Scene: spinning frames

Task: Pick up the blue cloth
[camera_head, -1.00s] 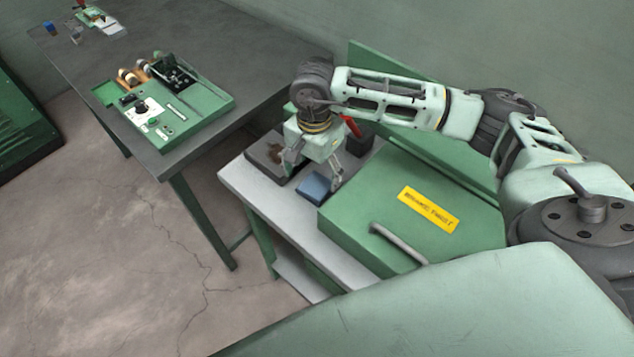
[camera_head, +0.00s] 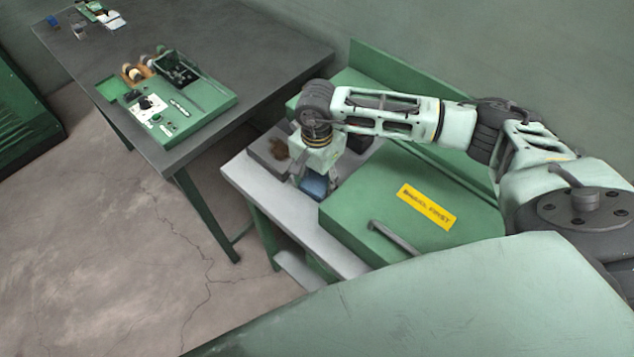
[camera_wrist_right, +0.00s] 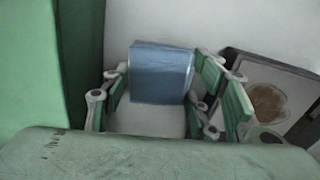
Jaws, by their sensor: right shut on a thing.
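The blue cloth (camera_head: 315,186) is a folded square pad at the front of the light grey bench, just left of the green box. It also shows in the right wrist view (camera_wrist_right: 160,72), between the fingers. My right gripper (camera_head: 312,182) points down over the cloth and is shut on it. In the right wrist view my right gripper's fingers (camera_wrist_right: 165,105) stand on either side of the cloth. The head view does not show clearly whether the cloth touches the bench. My left gripper is not in view.
The green box (camera_head: 400,205) with a yellow label and a handle stands right of the cloth. A dark tray (camera_head: 268,152) with a brown item sits to its left. The dark table (camera_head: 200,45) at left holds a green control unit (camera_head: 205,110).

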